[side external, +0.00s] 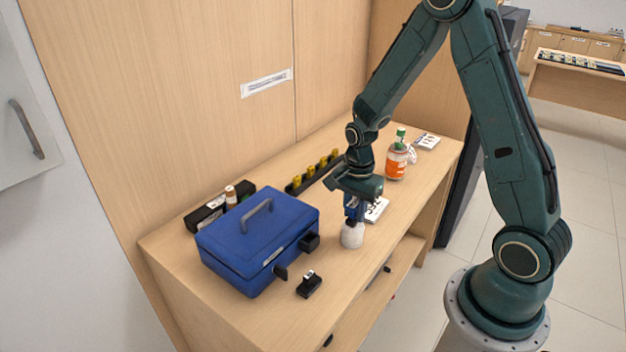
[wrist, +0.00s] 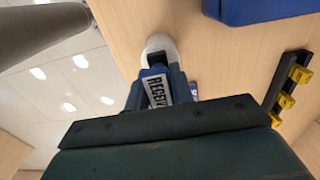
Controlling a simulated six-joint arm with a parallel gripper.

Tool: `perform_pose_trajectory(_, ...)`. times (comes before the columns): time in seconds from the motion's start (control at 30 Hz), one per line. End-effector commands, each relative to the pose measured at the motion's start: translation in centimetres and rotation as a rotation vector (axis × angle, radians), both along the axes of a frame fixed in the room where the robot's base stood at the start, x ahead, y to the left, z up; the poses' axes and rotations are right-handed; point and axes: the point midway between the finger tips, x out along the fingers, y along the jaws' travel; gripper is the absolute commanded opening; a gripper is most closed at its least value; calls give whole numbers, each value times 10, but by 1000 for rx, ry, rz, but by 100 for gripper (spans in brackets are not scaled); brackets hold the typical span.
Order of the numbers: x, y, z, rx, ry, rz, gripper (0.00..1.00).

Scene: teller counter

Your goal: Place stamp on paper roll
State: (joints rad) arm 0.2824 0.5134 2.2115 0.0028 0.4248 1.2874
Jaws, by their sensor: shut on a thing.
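My gripper (side external: 354,212) points down and is shut on the blue stamp (side external: 350,200). The wrist view shows the stamp (wrist: 157,90) between the fingers, with a white label of dark letters starting "RECEIV". The white paper roll (side external: 352,238) stands upright on the counter right below the stamp. In the wrist view the roll (wrist: 168,44) shows just past the stamp's dark lower end, which overlaps it. I cannot tell whether the stamp touches the roll or hovers just over it.
A blue cash box (side external: 238,250) stands left of the roll, with a small black item (side external: 309,285) in front. A white card (side external: 377,210) lies close behind the gripper. A black rack with yellow pieces (side external: 313,174) and an orange-labelled bottle (side external: 396,163) stand farther back.

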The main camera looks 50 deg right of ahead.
Motion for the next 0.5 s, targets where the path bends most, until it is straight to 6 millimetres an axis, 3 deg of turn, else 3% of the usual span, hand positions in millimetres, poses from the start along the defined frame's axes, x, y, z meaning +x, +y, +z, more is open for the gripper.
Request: perform_pose_trajectory(0.5, 0, 0, -10, 0, 0, 0, 0)
